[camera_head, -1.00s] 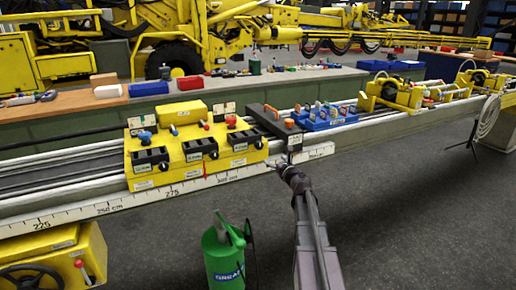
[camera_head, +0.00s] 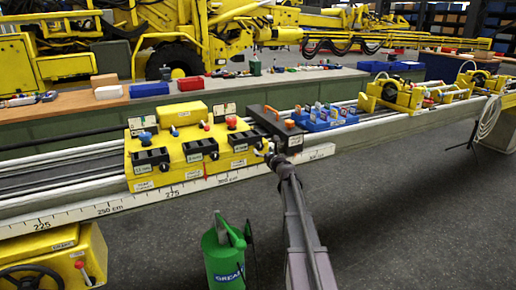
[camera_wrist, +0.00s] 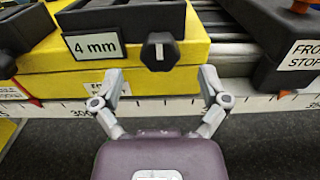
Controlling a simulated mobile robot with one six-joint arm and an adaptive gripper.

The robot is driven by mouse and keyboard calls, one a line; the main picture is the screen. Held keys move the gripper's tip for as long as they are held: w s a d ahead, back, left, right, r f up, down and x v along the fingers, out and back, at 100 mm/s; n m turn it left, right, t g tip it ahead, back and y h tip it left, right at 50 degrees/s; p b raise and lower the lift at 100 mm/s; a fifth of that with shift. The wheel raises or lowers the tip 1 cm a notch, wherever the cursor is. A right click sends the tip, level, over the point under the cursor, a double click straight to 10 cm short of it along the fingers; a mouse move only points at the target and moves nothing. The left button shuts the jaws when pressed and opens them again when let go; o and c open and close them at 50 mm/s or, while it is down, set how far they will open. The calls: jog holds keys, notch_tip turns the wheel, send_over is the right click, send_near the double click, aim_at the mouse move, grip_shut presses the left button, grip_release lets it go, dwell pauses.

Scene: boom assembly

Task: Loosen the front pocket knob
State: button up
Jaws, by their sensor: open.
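A black lobed knob (camera_wrist: 160,51) with a white mark sits on the yellow block's (camera_wrist: 62,52) front, right of the black pocket (camera_wrist: 128,17) labelled 4 mm. A label below the pocket is partly covered by my left finger. My gripper (camera_wrist: 163,76) is open and empty, its two fingers apart on either side below the knob in the wrist view, with no visible contact. In the head view my gripper (camera_head: 269,156) is at the right front corner of the yellow block (camera_head: 172,150); the knob there is too small to make out clearly.
A black stop block (camera_wrist: 265,40), with a label partly cut off, stands close right of the knob. A white scale rail (camera_head: 110,205) runs along the front. A green grease canister (camera_head: 222,262) stands in front, left of my arm. Blue holders (camera_head: 325,118) are farther right.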

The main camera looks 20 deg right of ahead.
aim_at(260, 147)
jog(key=shift+w, duration=2.05)
jog(key=c, duration=1.2)
jog(key=shift+o, duration=0.2)
jog(key=shift+a, duration=0.35)
jog(key=shift+d, duration=0.25)
